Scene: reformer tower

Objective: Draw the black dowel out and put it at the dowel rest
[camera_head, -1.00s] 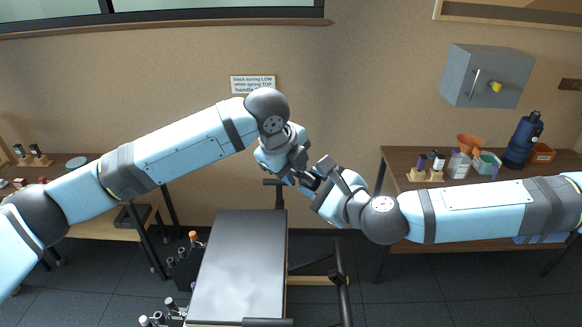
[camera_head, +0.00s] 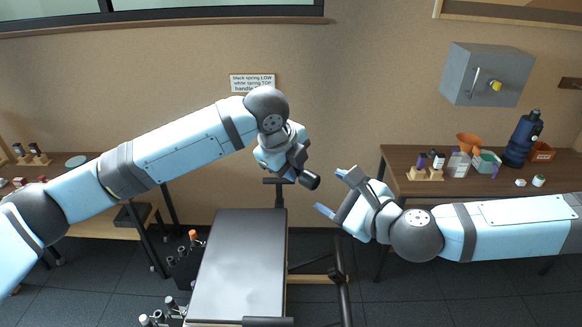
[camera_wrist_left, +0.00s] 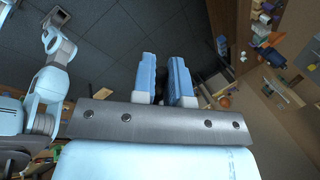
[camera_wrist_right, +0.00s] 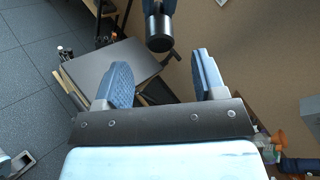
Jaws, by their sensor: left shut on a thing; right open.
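My left gripper (camera_head: 297,172) is shut on a short black cylinder (camera_head: 311,180), which I take to be the black dowel. It is held in the air above the far end of the grey reformer bed (camera_head: 240,260). In the right wrist view the cylinder (camera_wrist_right: 159,35) hangs below the left gripper's blue fingers, clear of my right fingers. In the left wrist view it is hard to make out between the fingers. My right gripper (camera_head: 332,191) is open and empty, just right of the cylinder. I cannot tell which thing is the dowel rest.
A wooden holder (camera_head: 425,175) with small capped pieces stands on the right table, near a blue bottle (camera_head: 522,140) and an orange funnel (camera_head: 468,142). Another wooden holder (camera_head: 33,160) is on the left table. A wall sign (camera_head: 252,83) is behind. Dark posts flank the bed.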

